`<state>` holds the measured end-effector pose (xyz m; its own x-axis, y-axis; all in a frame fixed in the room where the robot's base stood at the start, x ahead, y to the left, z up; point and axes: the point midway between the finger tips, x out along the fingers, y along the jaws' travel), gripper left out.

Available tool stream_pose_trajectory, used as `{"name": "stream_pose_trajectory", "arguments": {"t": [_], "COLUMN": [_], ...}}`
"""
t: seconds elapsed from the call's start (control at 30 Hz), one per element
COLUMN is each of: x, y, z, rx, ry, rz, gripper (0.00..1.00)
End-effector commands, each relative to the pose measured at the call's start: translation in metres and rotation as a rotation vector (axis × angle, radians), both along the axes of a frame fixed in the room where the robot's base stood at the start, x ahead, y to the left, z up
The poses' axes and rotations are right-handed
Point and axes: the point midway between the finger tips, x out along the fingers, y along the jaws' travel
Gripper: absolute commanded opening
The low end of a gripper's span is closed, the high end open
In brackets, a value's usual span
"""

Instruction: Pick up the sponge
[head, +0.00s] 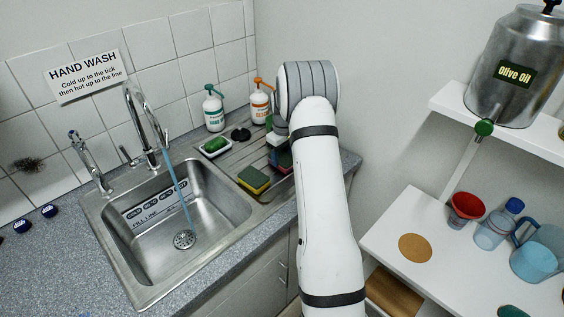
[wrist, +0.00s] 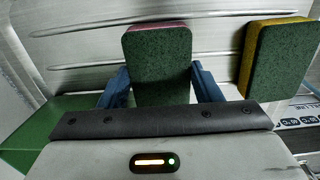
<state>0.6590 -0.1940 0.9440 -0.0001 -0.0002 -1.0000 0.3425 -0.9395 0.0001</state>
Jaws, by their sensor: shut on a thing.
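A green sponge with a pink-red backing (wrist: 159,66) stands between the two blue fingers of my gripper (wrist: 160,84) in the wrist view. My gripper is shut on it. In the head view my gripper (head: 281,158) is over the ribbed drainboard, partly hidden by my arm, with a bit of red showing at the fingers. I cannot tell whether the held sponge touches the drainboard. A second sponge, green and yellow (head: 254,180), lies on the drainboard to the left of my gripper. It also shows at the right of the wrist view (wrist: 280,58), apart from the fingers.
The steel sink (head: 190,225) is at left with water running from the tap (head: 150,120). A dish with a green item (head: 215,146) and two pump bottles, one green-topped (head: 213,108) and one orange-topped (head: 260,103), stand behind. A white shelf (head: 385,235) is at right.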

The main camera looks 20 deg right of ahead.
Motion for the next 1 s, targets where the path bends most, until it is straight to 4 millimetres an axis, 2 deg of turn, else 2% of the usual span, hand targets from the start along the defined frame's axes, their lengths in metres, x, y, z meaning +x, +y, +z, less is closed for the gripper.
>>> {"name": "stream_pose_trajectory", "arguments": {"t": [0.03, 0.17, 0.43, 0.57, 0.8, 1.0], "x": [0.0, 0.0, 0.0, 0.001, 0.0, 0.0], "y": [0.0, 0.0, -0.001, -0.001, -0.001, -0.001], "z": [0.0, 0.0, 0.007, 0.028, 0.075, 0.097], "rx": [0.0, 0.0, 0.0, -0.001, -0.001, -0.001], "ry": [0.0, 0.0, -0.002, -0.005, -0.004, -0.001], "rz": [0.0, 0.0, -0.001, -0.001, -0.001, -0.002], "gripper": [0.44, 0.33, 0.33, 0.33, 0.33, 0.33]}}
